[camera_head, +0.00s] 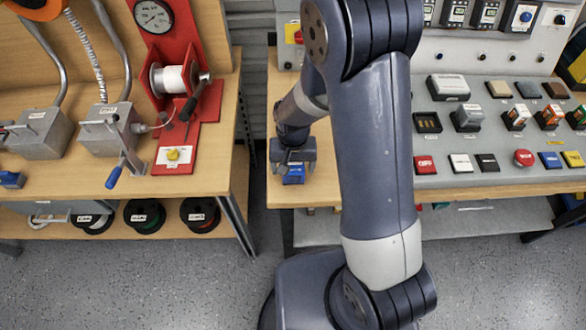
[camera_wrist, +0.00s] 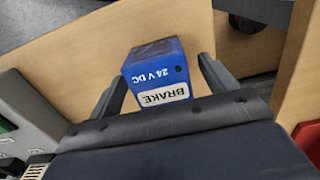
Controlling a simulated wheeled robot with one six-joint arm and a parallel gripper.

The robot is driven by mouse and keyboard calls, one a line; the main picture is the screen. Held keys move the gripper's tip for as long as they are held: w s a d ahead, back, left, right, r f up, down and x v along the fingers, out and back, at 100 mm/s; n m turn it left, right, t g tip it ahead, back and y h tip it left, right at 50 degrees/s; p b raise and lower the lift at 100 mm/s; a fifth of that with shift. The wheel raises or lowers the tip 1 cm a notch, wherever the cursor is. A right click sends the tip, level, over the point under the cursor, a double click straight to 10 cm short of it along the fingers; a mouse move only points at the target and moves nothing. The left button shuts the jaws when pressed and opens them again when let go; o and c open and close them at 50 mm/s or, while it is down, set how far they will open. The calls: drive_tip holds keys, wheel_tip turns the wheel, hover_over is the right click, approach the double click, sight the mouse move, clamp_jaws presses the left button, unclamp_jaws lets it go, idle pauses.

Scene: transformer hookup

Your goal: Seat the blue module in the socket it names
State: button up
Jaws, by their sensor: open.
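The blue module (camera_head: 294,175) sits on the wooden tabletop near the front left corner of the right bench. In the wrist view the blue module (camera_wrist: 160,72) shows white "24 V DC" lettering and a white label reading "BRAKE". My gripper (camera_head: 294,160) is right above it, pointing down. In the wrist view my gripper (camera_wrist: 163,82) is open, with one finger on each side of the module; I cannot tell whether they touch it. The grey panel (camera_head: 455,140) holds sockets and modules, but a socket marked "BRAKE" is not readable.
My arm hides the middle of the right bench. A gap separates it from the left bench (camera_head: 225,165), which carries metal boxes (camera_head: 110,130) and a red reel stand (camera_head: 175,75). Bare wood (camera_head: 320,190) surrounds the module.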

drive_tip(key=c, duration=1.1)
drive_tip(key=shift+r, duration=0.15)
